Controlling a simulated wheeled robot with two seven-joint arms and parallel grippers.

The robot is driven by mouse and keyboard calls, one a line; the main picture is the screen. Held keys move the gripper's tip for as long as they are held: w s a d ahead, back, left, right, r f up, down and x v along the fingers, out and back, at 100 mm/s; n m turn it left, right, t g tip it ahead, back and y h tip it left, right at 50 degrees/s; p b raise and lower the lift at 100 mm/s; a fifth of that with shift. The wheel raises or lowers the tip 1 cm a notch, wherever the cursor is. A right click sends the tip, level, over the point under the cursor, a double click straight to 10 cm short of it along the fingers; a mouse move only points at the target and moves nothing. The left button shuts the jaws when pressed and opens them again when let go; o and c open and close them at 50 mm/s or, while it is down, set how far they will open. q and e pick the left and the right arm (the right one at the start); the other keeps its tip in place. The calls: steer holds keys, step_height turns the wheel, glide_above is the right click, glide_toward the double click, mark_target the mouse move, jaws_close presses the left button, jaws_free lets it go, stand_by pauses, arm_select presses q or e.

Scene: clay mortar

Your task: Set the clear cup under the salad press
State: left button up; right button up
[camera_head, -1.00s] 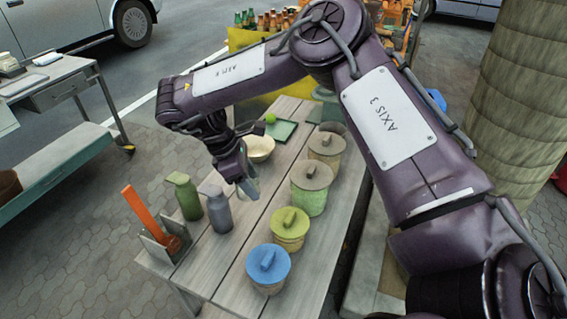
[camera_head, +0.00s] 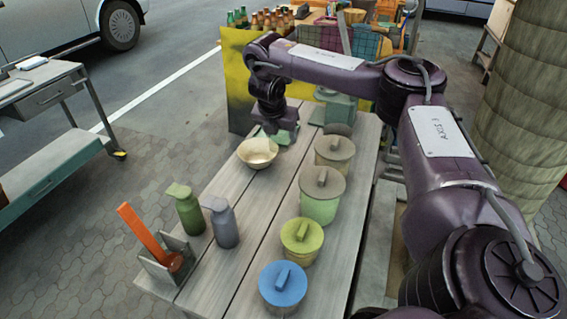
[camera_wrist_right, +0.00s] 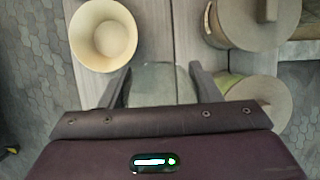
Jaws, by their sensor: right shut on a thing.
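My right gripper (camera_head: 274,122) is over the far part of the wooden table, just behind the cream bowl. In the right wrist view its two fingers (camera_wrist_right: 158,78) are on either side of the see-through clear cup (camera_wrist_right: 152,86), gripping it. In the head view the cup is hard to make out against the green tray. A grey-green device (camera_head: 336,106) stands at the far end of the table, right of my gripper. It looks like the salad press, but its details are too small to tell. My left gripper is out of view.
The cream bowl (camera_head: 257,152) is close in front of my gripper. Lidded pots, including a green one (camera_head: 319,200) and a blue-lidded one (camera_head: 283,287), line the right side. A green bottle (camera_head: 187,212), a grey bottle (camera_head: 222,224) and an orange-handled tool (camera_head: 148,240) stand at the front left.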

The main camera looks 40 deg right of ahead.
step_height(320, 180, down, 11)
steer(key=b, duration=0.4)
steer(key=shift+b, duration=0.4)
step_height(320, 180, down, 4)
steer(key=shift+f, duration=0.15)
steer(key=shift+f, duration=0.15)
steer(key=o, duration=1)
